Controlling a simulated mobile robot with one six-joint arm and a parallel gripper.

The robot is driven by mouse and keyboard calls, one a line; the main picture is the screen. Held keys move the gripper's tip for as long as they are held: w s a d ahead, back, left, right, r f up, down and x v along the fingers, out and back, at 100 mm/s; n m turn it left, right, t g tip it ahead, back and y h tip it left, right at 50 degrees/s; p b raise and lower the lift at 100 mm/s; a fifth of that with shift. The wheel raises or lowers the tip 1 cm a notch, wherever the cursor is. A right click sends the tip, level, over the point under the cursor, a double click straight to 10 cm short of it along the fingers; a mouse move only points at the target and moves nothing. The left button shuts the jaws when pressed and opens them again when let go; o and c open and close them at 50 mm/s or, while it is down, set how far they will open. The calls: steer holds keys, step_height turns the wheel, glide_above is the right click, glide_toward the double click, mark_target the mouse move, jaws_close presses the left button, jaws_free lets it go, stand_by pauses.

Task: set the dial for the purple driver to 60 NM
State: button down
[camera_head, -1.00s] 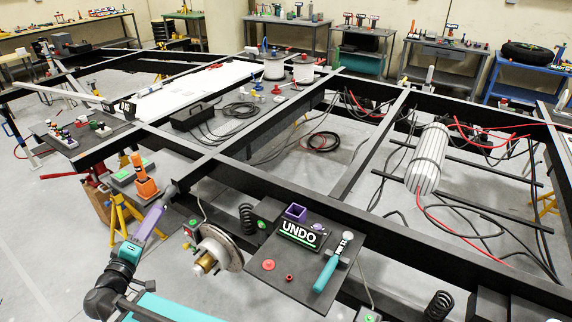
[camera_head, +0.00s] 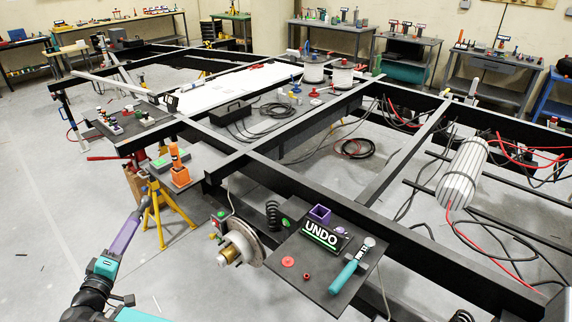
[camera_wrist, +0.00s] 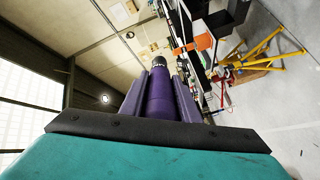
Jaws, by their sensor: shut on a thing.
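My gripper (camera_head: 106,264) is at the lower left of the head view, shut on the purple driver (camera_head: 124,238). The driver points up and away from me, clear of the bench and frame. In the wrist view the purple driver (camera_wrist: 160,100) lies between the fingers, its dark round end (camera_wrist: 158,62) outward. A purple open holder (camera_head: 320,214) stands on the black board (camera_head: 330,290) by the chassis. I cannot make out a dial or its reading.
The board also carries an UNDO sign (camera_head: 325,237), a teal tool (camera_head: 350,272) and red round pieces (camera_head: 288,262). An orange driver in its holder (camera_head: 179,172) and a green-topped box (camera_head: 170,157) stand above a yellow stand (camera_head: 165,215). Floor (camera_head: 60,220) is free at left.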

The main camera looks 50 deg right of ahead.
steer(key=shift+a, duration=0.15)
steer(key=shift+d, duration=0.25)
steer(key=s+d+f+m+g+y+p, duration=0.15)
steer(key=d+m+g, duration=0.3)
steer(key=d, duration=0.65)
steer(key=s+d+f+m+g+y+p, duration=0.15)
steer(key=s+d+m+g, duration=0.35)
steer(key=d, duration=0.7)
steer(key=s+d+f+m+g+y+p, duration=0.1)
steer(key=d+m+g+y+p, duration=0.15)
steer(key=d+g, duration=0.6)
steer(key=s+d+r+m+t+y+p, duration=0.1)
steer(key=s+d+m, duration=0.3)
steer(key=d, duration=0.5)
steer(key=s+d+r+m+t+y+p, duration=0.1)
steer(key=s+d+r+m+t+y, duration=0.2)
steer(key=s+d, duration=0.4)
steer(key=s+d+r+m+t+y+p, duration=0.2)
steer(key=s+d+r+m+y, duration=0.2)
steer(key=d, duration=0.7)
steer(key=s+m, duration=0.1)
steer(key=m, duration=0.1)
steer(key=shift+s+m, duration=0.4)
steer(key=shift+r+p, duration=0.25)
steer(key=shift+p, duration=0.15)
